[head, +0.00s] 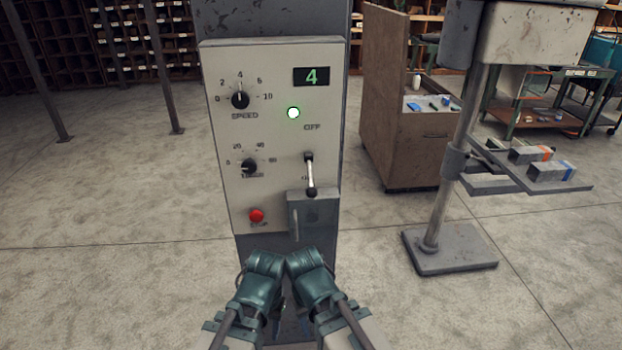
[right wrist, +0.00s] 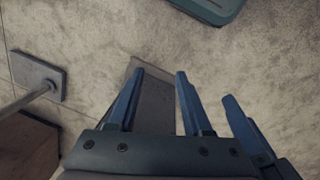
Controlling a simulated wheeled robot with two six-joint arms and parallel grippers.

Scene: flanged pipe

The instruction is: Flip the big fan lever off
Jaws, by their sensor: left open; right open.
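The big fan lever (head: 310,175) is on the beige control panel (head: 272,200), right of centre in the head view. Its handle hangs down from a dark pivot to a black knob, away from the OFF label above it. A grey box sits just below and partly behind the knob. My left gripper (head: 276,322) is low in front of the panel, pointing down, open and mostly hidden by its wrist. My right gripper (right wrist: 160,75) shows two blue fingers spread apart with nothing between them, above the floor. Both are well below the lever and touch nothing visible.
The panel also has a speed knob (head: 240,100), a timer knob (head: 250,167), a red stop button (head: 257,215), a lit green lamp (head: 293,113) and a display (head: 312,76) reading 4. A brown cabinet (head: 400,150) and a grey stand (head: 450,250) are right. My wrists nearly touch.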

